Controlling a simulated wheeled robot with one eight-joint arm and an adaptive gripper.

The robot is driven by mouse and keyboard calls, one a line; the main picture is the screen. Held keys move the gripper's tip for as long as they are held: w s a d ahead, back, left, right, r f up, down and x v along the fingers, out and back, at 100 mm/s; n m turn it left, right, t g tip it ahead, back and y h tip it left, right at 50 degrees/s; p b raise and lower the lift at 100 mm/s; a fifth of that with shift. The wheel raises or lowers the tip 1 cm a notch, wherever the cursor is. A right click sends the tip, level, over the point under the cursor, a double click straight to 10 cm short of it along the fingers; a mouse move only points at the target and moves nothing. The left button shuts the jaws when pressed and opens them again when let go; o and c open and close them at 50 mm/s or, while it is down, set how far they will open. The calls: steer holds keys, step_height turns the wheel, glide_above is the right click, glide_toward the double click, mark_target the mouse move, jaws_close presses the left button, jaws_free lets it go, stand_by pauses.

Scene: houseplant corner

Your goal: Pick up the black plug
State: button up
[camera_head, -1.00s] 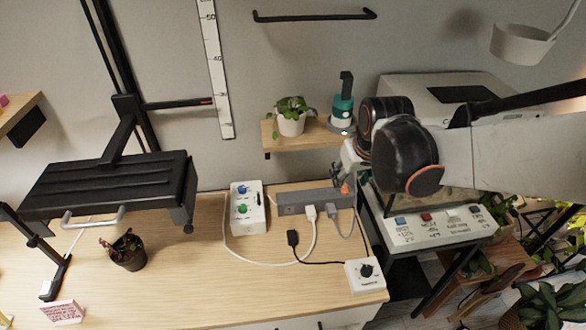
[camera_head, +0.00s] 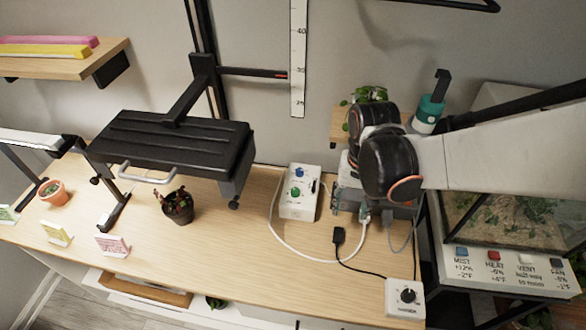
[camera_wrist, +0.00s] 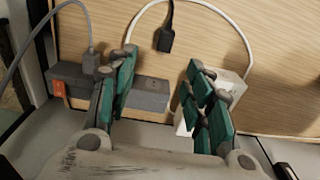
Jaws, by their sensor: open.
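The black plug (camera_head: 339,236) lies on the wooden table, on a black cord that runs to the white dial box (camera_head: 405,298). In the wrist view the black plug (camera_wrist: 166,40) shows at the top, beyond my fingertips and apart from them. My gripper (camera_wrist: 160,78) is open and empty, with its green fingers spread over the grey power strip (camera_wrist: 150,94). In the head view my gripper (camera_head: 350,207) is mostly hidden by my arm, up and right of the black plug.
A white box (camera_head: 300,192) with a blue and a green knob stands left of my gripper. White and grey cords (camera_head: 291,250) lie around the black plug. A black lamp (camera_head: 172,145) and a potted plant (camera_head: 178,206) stand to the left. The table's front middle is clear.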

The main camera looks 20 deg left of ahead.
steer(key=b, duration=0.3)
glide_above(338, 237)
step_height(338, 237, down, 8)
steer(key=shift+f, duration=0.15)
steer(key=shift+f+b, duration=1.4)
steer(key=shift+f, duration=1.45)
steer(key=shift+c, duration=0.3)
jaws_close()
